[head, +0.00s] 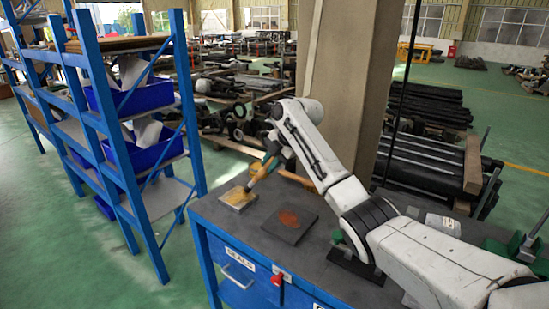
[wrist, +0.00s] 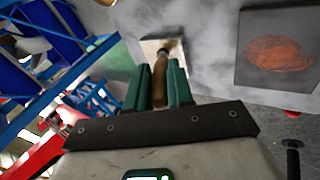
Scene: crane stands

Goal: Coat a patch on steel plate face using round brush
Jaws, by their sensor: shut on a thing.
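The steel plate (head: 297,233) is a dark square lying flat on the bench, with a rust-orange patch (head: 289,218) on its face. It also shows at the upper right of the wrist view (wrist: 250,75). My gripper (head: 260,168) has green fingers shut on the round brush (wrist: 160,88), whose handle is brown. The brush points down at a small shallow tray (head: 238,199) with yellowish contents, left of the plate. The tray is partly hidden behind the brush in the wrist view (wrist: 148,50). I cannot tell whether the bristles touch the contents.
The grey bench top (head: 262,242) has blue drawers below. A blue shelf rack (head: 125,125) with bins stands to the left. A thick pillar (head: 345,80) rises behind the bench. A pale can (head: 442,222) and a green stand (head: 525,245) are at the right.

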